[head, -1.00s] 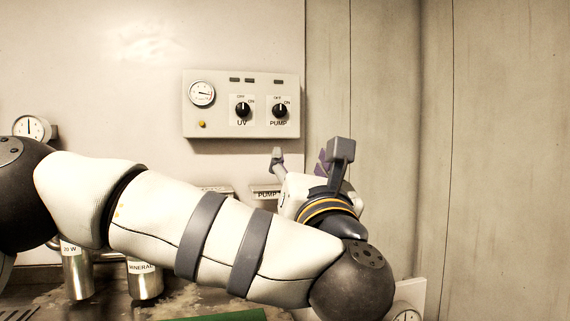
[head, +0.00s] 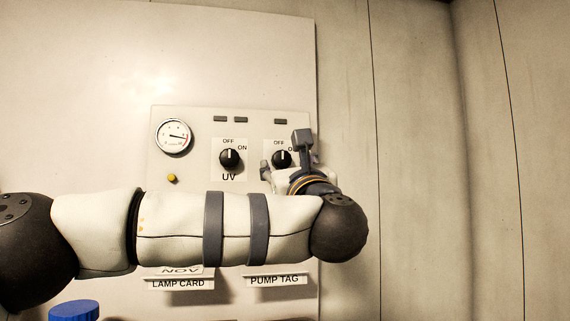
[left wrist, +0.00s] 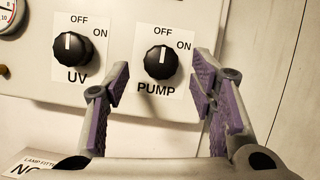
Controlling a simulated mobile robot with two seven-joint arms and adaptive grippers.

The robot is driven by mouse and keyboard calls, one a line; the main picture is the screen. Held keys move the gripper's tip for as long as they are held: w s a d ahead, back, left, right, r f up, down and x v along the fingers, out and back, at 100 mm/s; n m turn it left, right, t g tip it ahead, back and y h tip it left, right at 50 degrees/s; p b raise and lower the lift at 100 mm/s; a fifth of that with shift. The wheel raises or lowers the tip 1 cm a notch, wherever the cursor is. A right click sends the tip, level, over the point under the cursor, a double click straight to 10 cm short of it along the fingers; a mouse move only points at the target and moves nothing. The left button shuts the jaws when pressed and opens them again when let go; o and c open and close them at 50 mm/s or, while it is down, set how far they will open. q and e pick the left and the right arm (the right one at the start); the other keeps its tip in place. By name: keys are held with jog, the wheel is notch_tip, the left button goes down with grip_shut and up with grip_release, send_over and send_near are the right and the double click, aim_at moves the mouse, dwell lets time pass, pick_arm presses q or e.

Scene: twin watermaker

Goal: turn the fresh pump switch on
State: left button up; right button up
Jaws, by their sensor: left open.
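The pump switch is a black rotary knob (left wrist: 160,62) labelled PUMP, with OFF above it and ON at its upper right. Its white pointer line is upright, toward OFF. My right gripper is not in view.
The UV knob (left wrist: 72,50), also pointing to OFF, is close by on the left. The panel (head: 200,120) also carries a round gauge (head: 174,136) and a yellow button (head: 172,178). LAMP CARD (head: 178,284) and PUMP TAG (head: 275,280) labels sit below. A blue cap (head: 74,310) is at lower left.

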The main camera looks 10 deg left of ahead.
pick_arm(q)
jog(key=shift+x, duration=1)
jog(key=c, duration=1.2)
jog(key=shift+m, duration=0.5)
jog(key=shift+o, duration=0.3)
jog(key=m+h, duration=0.2)
jog(key=m, duration=0.2)
jog(key=m+t+h, duration=0.1)
jog(key=m+h, duration=0.1)
jog(key=m, duration=0.2)
jog(key=shift+s+a, duration=0.1)
jog(key=shift+a, duration=0.05)
jog(key=m+h, duration=0.2)
jog(key=m, duration=0.1)
jog(key=m+h, duration=0.2)
jog(key=m, duration=0.2)
jog(key=shift+a+r+m+g, duration=0.1)
jog(key=shift+r+m+g, duration=0.05)
jog(key=shift+m+g, duration=0.2)
